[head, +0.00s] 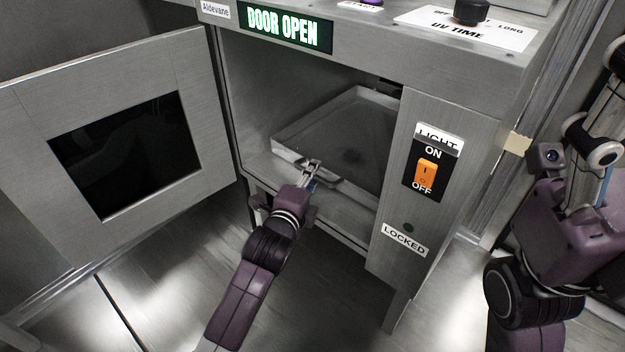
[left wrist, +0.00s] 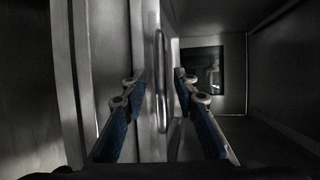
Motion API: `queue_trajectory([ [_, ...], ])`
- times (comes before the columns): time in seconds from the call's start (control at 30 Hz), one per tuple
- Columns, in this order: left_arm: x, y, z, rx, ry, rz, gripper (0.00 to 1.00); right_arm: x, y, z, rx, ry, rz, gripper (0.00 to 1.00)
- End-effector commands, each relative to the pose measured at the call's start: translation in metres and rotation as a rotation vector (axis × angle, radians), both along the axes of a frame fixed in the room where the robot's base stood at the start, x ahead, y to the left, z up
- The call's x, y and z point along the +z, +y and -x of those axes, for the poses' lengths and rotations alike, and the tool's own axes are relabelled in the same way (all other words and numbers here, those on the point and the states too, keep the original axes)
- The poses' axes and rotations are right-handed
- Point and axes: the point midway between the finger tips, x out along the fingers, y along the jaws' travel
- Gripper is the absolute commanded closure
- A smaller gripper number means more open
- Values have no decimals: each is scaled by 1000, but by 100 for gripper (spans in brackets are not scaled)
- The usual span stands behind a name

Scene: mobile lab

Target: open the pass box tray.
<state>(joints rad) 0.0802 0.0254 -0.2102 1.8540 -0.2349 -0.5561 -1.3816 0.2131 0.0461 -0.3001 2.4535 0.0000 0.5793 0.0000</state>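The pass box tray (head: 350,115) is a shallow grey metal tray inside the open chamber of the pass box (head: 465,75). Its bar handle (head: 345,188) is on its front wall, partly behind my left gripper. My left gripper (head: 313,168) reaches into the opening at the tray's front. In the left wrist view its fingers (left wrist: 158,82) are apart, one on each side of the handle (left wrist: 160,75), with gaps showing. My right gripper (head: 597,135) is raised at the right edge, away from the tray; its finger opening is unclear.
The pass box door (head: 205,120) stands swung open at the left, and the display (head: 285,28) reads DOOR OPEN. An orange light switch (head: 426,172) and a LOCKED label (head: 404,240) are on the right front panel. The floor in front shows free room.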

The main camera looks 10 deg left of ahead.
Motion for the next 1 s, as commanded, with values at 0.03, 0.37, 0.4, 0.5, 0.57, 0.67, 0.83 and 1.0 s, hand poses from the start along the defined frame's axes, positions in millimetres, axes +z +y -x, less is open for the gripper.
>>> queue_trajectory([
  [0.03,-1,0,-3,0,0,1,73,0,0,1,-1,-6,0,33],
  [0.37,0,0,-4,0,1,1,76,2,0,2,0,-8,1,33],
  [0.4,0,0,-4,0,1,1,81,2,0,2,0,-8,1,33],
  [0.5,-1,0,-4,0,1,1,92,2,0,2,0,-8,1,33],
  [0.57,-1,0,-4,0,1,1,98,2,0,1,0,-8,1,33],
  [0.67,-1,0,-4,0,1,0,100,2,0,1,0,-8,1,33],
  [0.83,-1,0,-4,0,1,0,100,2,0,1,0,-8,1,33],
  [1.0,-1,0,-4,0,2,0,100,2,0,1,0,-9,1,33],
])
